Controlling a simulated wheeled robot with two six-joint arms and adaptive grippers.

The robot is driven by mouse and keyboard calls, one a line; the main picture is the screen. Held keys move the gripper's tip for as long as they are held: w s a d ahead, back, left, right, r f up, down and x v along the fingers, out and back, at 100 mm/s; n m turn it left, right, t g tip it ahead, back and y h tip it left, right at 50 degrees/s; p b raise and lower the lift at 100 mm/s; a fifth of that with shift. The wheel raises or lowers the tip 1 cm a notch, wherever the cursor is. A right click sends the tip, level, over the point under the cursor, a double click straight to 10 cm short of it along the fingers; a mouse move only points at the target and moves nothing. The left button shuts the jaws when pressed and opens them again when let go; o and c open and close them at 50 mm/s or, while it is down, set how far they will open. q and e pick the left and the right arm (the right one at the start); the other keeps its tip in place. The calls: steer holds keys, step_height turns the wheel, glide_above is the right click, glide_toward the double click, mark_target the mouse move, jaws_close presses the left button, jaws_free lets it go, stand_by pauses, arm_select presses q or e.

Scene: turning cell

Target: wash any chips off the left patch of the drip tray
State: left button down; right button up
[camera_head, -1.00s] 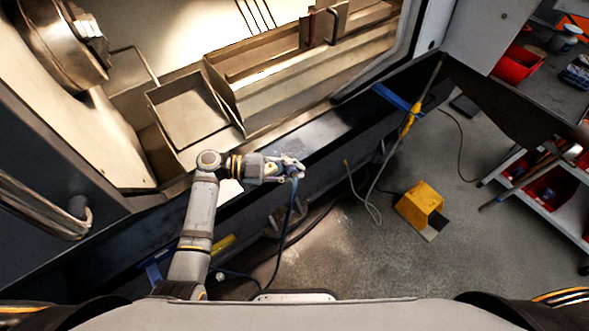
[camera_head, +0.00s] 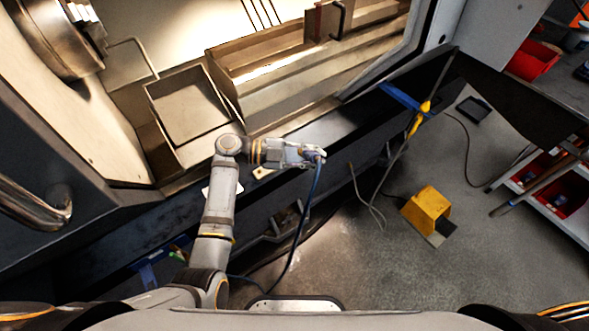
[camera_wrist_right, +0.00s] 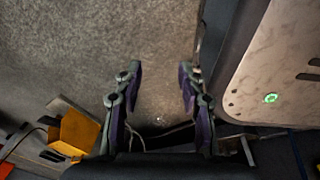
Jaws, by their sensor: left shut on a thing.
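The drip tray (camera_head: 340,118) appears as a dark band along the machine's front sill. My left gripper (camera_head: 316,156) is over its front edge and shut on the end of a blue hose (camera_head: 308,205), which hangs down toward the floor. The gripper hides most of the held piece, so its shape cannot be told. My left arm covers part of the tray's left stretch, and I cannot make out chips there. My right gripper (camera_wrist_right: 160,80) is open and empty in the right wrist view, above the grey floor.
A square metal bin (camera_head: 190,105) stands inside the machine behind the left arm. A grey hose with a yellow fitting (camera_head: 420,118) hangs from the tray's right part. A yellow pedal box (camera_head: 427,208) stands on the floor. A cart (camera_head: 548,190) is at the right.

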arm_select(q)
steer(key=shift+w+d+r+b, duration=0.15)
steer(key=shift+w+d+b, duration=0.55)
steer(key=shift+d+b, duration=0.25)
steer(key=shift+w+d+r+b, duration=0.1)
steer(key=shift+w+d+b, duration=0.55)
steer(key=shift+d+b, duration=0.25)
steer(key=c, duration=2)
jaws_free()
arm_select(e)
steer(key=shift+w+f, duration=1.45)
steer(key=shift+w, duration=0.25)
arm_select(q)
steer(key=s+a+p, duration=0.3)
steer(key=a+p, duration=0.1)
steer(key=p, duration=0.1)
steer(key=shift+s+a+p, duration=0.35)
steer(key=shift+a, duration=0.05)
steer(key=shift+s+a+f, duration=0.1)
steer(key=shift+a+f, duration=0.15)
step_height(320, 180, up, 10)
steer(key=p, duration=0.9)
steer(key=shift+f+p, duration=0.2)
steer(key=shift+p, duration=0.15)
steer(key=shift+f, duration=0.3)
arm_select(e)
steer(key=s+r, duration=0.3)
steer(key=r, duration=1)
steer(key=shift+r, duration=0.35)
